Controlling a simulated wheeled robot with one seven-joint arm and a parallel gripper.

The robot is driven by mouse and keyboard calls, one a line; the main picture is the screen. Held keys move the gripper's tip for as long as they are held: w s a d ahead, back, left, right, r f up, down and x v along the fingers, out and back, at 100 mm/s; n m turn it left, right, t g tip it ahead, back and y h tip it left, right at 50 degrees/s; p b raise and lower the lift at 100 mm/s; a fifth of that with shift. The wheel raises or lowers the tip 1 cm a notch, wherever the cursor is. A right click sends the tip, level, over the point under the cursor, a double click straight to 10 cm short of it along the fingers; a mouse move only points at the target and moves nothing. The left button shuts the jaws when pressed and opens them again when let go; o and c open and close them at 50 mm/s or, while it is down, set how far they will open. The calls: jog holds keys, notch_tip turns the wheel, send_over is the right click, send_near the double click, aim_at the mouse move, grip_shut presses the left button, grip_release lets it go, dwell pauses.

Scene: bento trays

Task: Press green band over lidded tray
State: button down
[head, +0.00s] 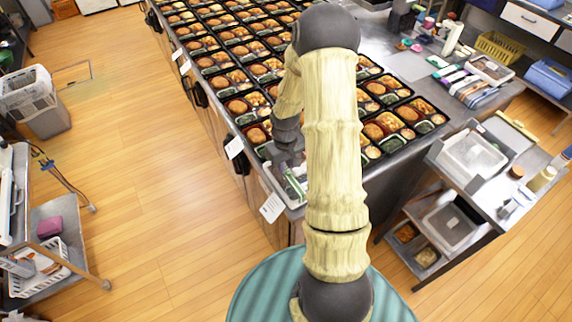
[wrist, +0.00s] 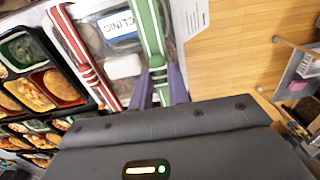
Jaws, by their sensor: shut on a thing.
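The lidded tray (wrist: 110,48) is at the near corner of the counter, and it also shows in the head view (head: 269,178), partly behind my arm. A white label reading "CLINIC" (wrist: 118,25) lies at its middle. The green band (wrist: 147,28), with white stripes, runs along the tray's right side in the wrist view. My gripper (wrist: 159,88) has its purple fingers shut on the near end of the green band. I cannot tell whether the band is seated against the tray. A red-and-white band (wrist: 72,42) lies across the tray's left side.
Several open bento trays (wrist: 53,88) with food stand close on the left in the wrist view and fill the counter in the head view. Paper tags (head: 271,208) hang at the counter's edge. A steel cart (head: 448,178) stands to the right.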

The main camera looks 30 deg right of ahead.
jog(key=shift+f+b, duration=1)
jog(key=shift+f, duration=0.6)
dwell(0.4)
jog(key=c, duration=0.7)
grip_release()
jog(key=shift+r, duration=0.1)
jog(key=shift+r+p, duration=3.25)
jog(key=shift+r, duration=0.65)
